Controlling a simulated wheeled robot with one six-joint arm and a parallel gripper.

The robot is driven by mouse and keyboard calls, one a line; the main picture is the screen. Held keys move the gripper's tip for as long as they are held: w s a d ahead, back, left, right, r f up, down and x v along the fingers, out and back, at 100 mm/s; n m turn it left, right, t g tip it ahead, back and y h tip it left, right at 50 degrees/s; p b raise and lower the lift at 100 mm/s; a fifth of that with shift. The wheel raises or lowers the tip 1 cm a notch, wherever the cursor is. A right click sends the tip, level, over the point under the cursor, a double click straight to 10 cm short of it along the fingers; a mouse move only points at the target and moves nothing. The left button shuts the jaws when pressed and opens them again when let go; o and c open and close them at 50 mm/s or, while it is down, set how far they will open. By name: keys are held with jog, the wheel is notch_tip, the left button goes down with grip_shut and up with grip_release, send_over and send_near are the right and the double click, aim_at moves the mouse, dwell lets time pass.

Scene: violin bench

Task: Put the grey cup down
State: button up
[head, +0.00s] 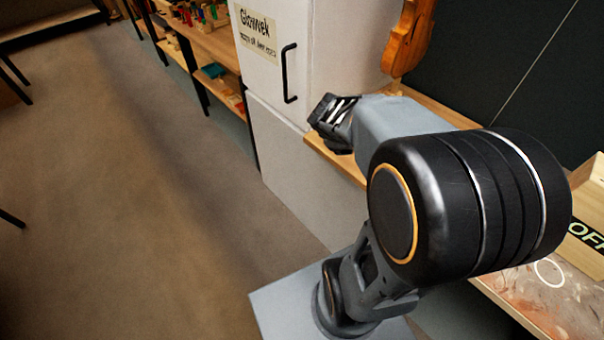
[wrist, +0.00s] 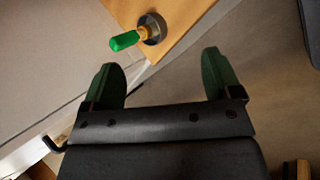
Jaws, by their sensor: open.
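In the wrist view, a small round grey cup (wrist: 157,22) stands on a wooden bench top (wrist: 192,14), close to its edge. A green-handled thing with a yellow part (wrist: 124,41) sticks out from it to the left. I cannot tell whether it lies in the cup or across it. My gripper (wrist: 163,76) is open, its two green fingers wide apart with nothing between them. The cup is beyond the fingertips, apart from them. In the head view my gripper (head: 328,112) is beside the white cabinet, above the bench edge; the cup does not show there.
The white cabinet (head: 276,130) with a black handle (head: 289,73) stands close to my gripper. A violin (head: 409,38) hangs behind the bench (head: 336,161). Shelves with small items (head: 212,45) are at the back. The floor (head: 120,190) at left is clear.

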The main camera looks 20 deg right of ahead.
jog(key=shift+o, duration=0.4)
jog(key=s+a+m+y, duration=0.3)
jog(key=a+m, duration=0.3)
jog(key=a, duration=0.2)
jog(key=s+a+m+g+y, duration=0.1)
jog(key=s+a+m+y, duration=0.2)
jog(key=s+a+m, duration=0.2)
jog(key=a+r, duration=0.1)
jog(key=a, duration=0.2)
jog(key=shift+s+a+m, duration=0.15)
jog(key=shift+s+m, duration=0.05)
jog(key=shift+m, duration=0.2)
jog(key=w+d+f+m+y+p, duration=0.2)
jog(key=w+d+f+m+p, duration=0.2)
jog(key=w+d+m+p, duration=0.55)
jog(key=w+d+f+m+h+p, duration=0.2)
jog(key=w+d+m+h+p, duration=0.15)
jog(key=d+h, duration=0.85)
jog(key=w+d+f+y, duration=0.1)
jog(key=d+f, duration=0.1)
jog(key=w+d+f+y+b, duration=0.1)
jog(key=d+f, duration=0.1)
jog(key=d, duration=0.1)
jog(key=w+d+f+y+b, duration=0.1)
jog(key=d+f, duration=0.1)
jog(key=d, duration=0.1)
jog(key=shift+f, duration=0.1)
jog(key=shift+x, duration=2.6)
jog(key=shift+w, duration=0.15)
